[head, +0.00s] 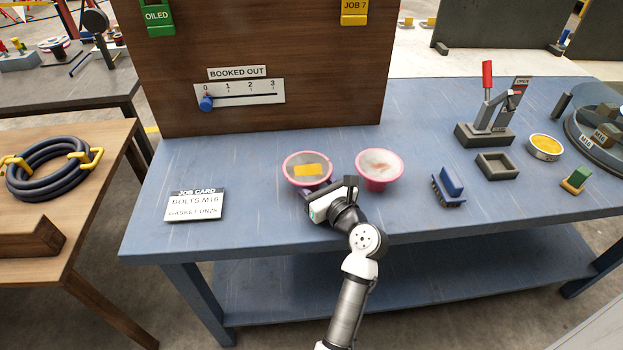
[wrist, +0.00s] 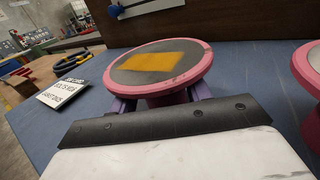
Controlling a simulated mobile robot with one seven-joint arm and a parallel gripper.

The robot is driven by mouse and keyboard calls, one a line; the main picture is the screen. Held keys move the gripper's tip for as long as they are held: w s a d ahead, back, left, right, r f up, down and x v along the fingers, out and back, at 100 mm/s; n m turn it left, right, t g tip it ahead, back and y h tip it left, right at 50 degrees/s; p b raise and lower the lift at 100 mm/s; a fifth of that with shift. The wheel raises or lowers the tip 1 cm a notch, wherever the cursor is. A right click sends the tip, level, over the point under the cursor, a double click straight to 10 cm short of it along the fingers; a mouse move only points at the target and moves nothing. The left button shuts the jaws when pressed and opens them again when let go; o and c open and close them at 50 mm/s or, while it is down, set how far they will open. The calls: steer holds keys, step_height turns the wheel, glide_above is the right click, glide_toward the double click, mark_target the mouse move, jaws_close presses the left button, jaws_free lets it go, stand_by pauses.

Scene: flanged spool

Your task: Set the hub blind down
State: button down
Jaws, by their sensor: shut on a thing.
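The hub blind (head: 293,163) is a pink flanged piece with a grey top and a yellow patch. It also shows in the wrist view (wrist: 188,75), its flange roughly level above a narrower pink hub. My gripper (head: 318,190) reaches in from the front, low under the flange, with its fingers around the hub. The fingertips are mostly hidden under the flange. The blind is at the front of the blue bench (head: 260,228); I cannot tell whether its base touches the top. A second pink flanged piece (head: 379,163), with a reddish smear on its top, stands close to the right.
A job card (head: 195,205) lies to the left. A wooden board (head: 245,50) with a slider scale stands behind. To the right are a blue brush (head: 449,186), a grey square tray (head: 497,166), a toggle press (head: 487,130) and a yellow tin (head: 545,147).

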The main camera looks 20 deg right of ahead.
steer(key=shift+f, duration=0.1)
stand_by(0.3)
steer(key=c, duration=0.7)
jaws_free()
steer(key=shift+f, duration=0.15)
steer(key=shift+o, duration=0.2)
steer(key=s, duration=0.4)
steer(key=s+d+b, duration=0.1)
steer(key=s, duration=0.3)
steer(key=s+d+b, duration=0.1)
steer(key=s, duration=0.3)
steer(key=shift+d, duration=0.1)
